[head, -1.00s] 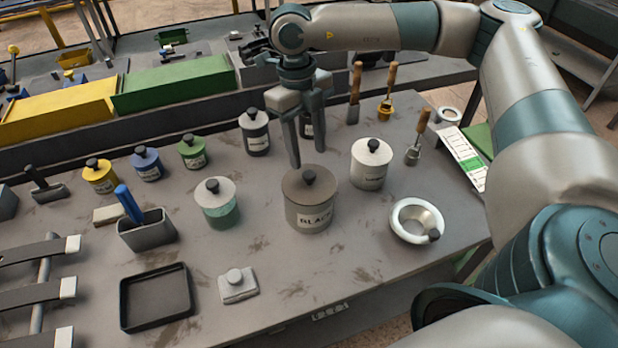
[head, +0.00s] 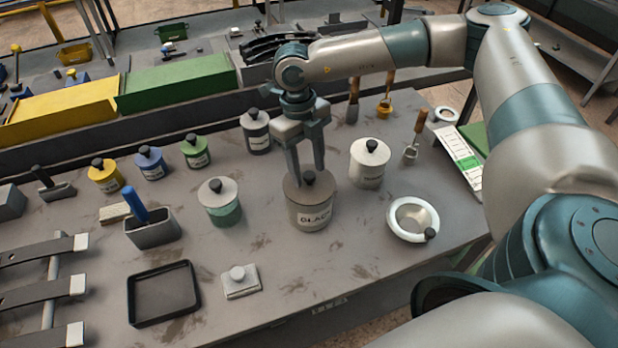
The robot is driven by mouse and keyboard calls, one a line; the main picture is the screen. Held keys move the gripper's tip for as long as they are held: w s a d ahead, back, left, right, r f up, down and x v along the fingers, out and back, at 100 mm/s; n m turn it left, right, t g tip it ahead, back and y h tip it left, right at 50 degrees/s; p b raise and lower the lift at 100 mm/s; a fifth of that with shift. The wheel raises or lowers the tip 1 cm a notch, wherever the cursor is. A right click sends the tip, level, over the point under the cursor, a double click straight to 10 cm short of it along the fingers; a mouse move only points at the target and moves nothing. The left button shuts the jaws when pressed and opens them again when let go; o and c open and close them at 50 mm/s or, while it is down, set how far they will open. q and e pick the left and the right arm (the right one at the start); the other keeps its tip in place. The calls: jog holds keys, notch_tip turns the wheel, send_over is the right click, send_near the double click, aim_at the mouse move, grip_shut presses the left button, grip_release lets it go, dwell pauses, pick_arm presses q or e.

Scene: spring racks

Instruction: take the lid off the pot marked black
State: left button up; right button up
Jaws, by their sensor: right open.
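The pot marked black (head: 311,218) stands upright near the middle of the bench, with a label reading "BLACK" on its front. Its brown-grey lid (head: 297,190) sits on top, with a dark round knob (head: 309,177) in the centre. My right gripper (head: 309,177) points down over this lid, open, with one finger on each side of the knob in the picture. I cannot tell whether the fingers touch the lid. My left gripper is not in view.
A white-grey pot (head: 368,165) stands close on the right, and a dark pot (head: 256,135) behind on the left. A grey-green pot (head: 219,205) is at the left. A white bowl (head: 402,234) lies front right. An empty black tray (head: 163,294) lies front left.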

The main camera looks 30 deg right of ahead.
jog(key=shift+f, duration=0.4)
grip_shut()
jog(key=shift+r, duration=0.1)
jog(key=shift+r+b, duration=0.6)
notch_tip(320, 180, up, 2)
jog(key=shift+r+b, duration=0.2)
jog(key=shift+b, duration=0.6)
jog(key=s+a+r+b, duration=0.3)
jog(key=s+r, duration=0.4)
jog(key=s, duration=0.4)
jog(key=shift+s+r+b, duration=0.15)
jog(key=shift+s+b, duration=0.1)
jog(key=shift+b, duration=0.3)
